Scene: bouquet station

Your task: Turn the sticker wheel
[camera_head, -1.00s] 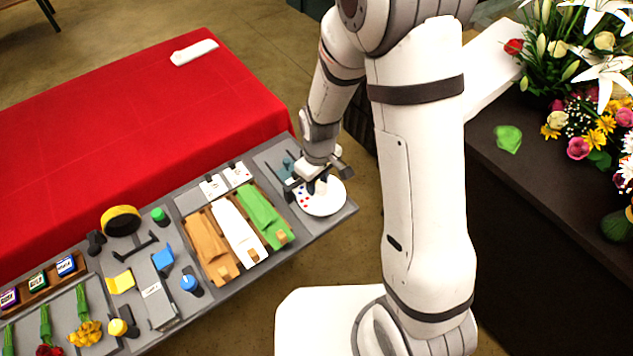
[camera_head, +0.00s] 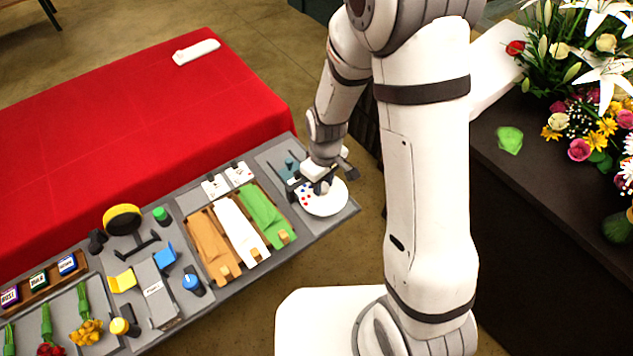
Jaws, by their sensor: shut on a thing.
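The sticker wheel (camera_head: 326,203) is a white disc with small red and blue stickers on its left part. It lies at the right end of the grey station board. My gripper (camera_head: 323,187) is down at the wheel's upper left part, shut on the sticker wheel, as far as I can tell on a part near its middle. The fingers and wrist hide the wheel's back part and the exact grip point.
Left of the wheel, a wooden rack (camera_head: 210,257) holds brown, white and green wraps. Two white cards (camera_head: 215,187) stand behind it. Further left are a yellow-topped roll (camera_head: 122,219), coloured knobs and flower bunches. A red cloth (camera_head: 130,130) covers the table behind.

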